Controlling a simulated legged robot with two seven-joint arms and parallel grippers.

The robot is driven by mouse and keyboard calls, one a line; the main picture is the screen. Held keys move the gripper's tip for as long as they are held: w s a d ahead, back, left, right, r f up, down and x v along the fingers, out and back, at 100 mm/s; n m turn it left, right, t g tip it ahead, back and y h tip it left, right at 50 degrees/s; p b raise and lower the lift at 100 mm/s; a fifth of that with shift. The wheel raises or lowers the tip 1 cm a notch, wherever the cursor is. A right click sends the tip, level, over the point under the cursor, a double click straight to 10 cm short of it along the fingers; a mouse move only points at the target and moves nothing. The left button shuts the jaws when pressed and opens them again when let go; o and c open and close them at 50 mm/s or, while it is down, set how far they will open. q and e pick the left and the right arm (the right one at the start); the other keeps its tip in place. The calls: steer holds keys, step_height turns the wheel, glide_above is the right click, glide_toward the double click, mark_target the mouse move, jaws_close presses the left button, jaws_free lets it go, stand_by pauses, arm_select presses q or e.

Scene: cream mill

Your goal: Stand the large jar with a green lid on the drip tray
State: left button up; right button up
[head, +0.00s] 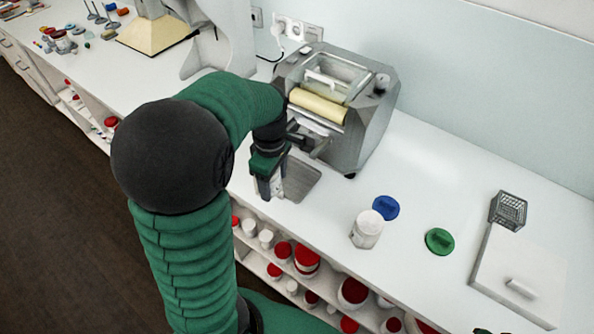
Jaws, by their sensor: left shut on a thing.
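My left gripper (268,184) is shut on a pale jar (276,186), at the front left part of the drip tray (303,180). The jar is mostly hidden by the fingers; its lid cannot be told apart from the green and dark gripper parts. I cannot tell whether its base touches the tray. The grey tray lies on the counter in front of the mill (365,125). At the bottom right edge, small dark tips that may be my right gripper (496,331) barely show.
A white jar (366,230) stands to the right, near a blue lid (386,207) and a green lid (440,241). A wire basket (508,210) and a white board (520,275) lie farther right. Shelves below hold several jars.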

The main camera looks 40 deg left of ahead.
arm_select(q)
steer(key=p, duration=0.1)
glide_above(298, 181)
steer(key=shift+s+f, duration=0.15)
steer(key=shift+f, duration=0.8)
step_height(298, 181, down, 5)
steer(key=shift+w+a+f, duration=0.1)
steer(key=shift+w+f, duration=0.15)
steer(key=shift+s, duration=0.1)
steer(key=o, duration=1.3)
